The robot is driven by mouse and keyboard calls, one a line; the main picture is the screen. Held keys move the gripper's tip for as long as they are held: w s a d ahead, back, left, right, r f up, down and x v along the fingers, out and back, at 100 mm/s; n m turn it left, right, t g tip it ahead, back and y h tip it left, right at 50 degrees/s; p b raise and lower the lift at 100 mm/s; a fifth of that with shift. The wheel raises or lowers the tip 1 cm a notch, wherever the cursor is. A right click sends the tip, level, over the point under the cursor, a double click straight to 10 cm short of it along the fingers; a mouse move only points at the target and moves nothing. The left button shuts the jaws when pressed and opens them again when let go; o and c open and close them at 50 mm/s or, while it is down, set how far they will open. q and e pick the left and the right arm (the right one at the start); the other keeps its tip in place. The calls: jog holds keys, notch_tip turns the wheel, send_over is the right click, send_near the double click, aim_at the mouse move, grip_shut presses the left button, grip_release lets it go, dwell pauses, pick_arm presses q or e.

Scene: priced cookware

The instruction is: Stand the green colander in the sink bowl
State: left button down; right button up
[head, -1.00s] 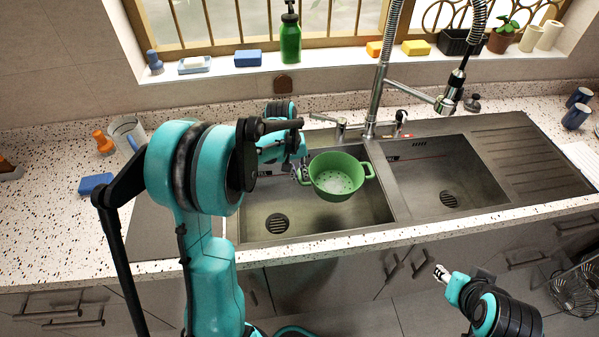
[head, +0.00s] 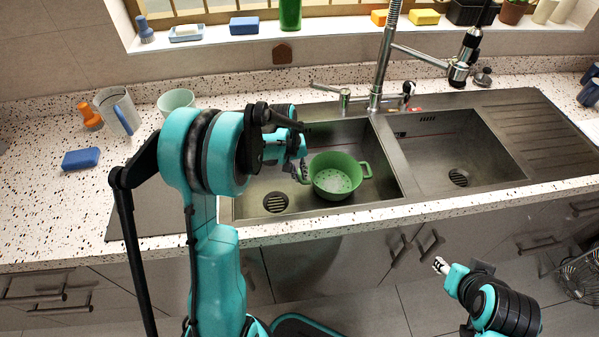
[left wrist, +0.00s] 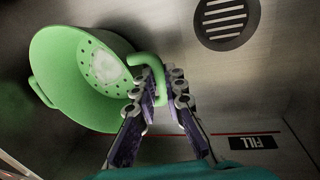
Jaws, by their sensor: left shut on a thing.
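The green colander (head: 337,176) is inside the left sink bowl (head: 372,200), right of its drain, with its open top facing up. It looks roughly level; I cannot tell whether its base touches the bowl floor. My left gripper (head: 301,170) reaches in from the left and is shut on the colander's near-left handle. In the left wrist view the two fingers (left wrist: 164,85) close at the handle of the colander (left wrist: 95,72). My right gripper (head: 441,265) hangs in front of the counter, far from the colander; its fingers are too small to judge.
The right sink bowl (head: 450,150) is empty. A tall tap (head: 378,65) stands behind the sinks. A pale green bowl (head: 176,100), a jug (head: 118,110), an orange object (head: 90,115) and a blue sponge (head: 81,159) stand on the left counter.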

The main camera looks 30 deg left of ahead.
pick_arm(q)
jog(key=shift+f, duration=0.35)
jog(key=c, duration=1.5)
grip_release()
jog(key=shift+o, duration=0.2)
jog(key=o, duration=0.5)
jog(key=shift+r, duration=0.1)
notch_tip(320, 180, up, 18)
jog(key=p, duration=1.2)
jog(key=shift+p, duration=0.35)
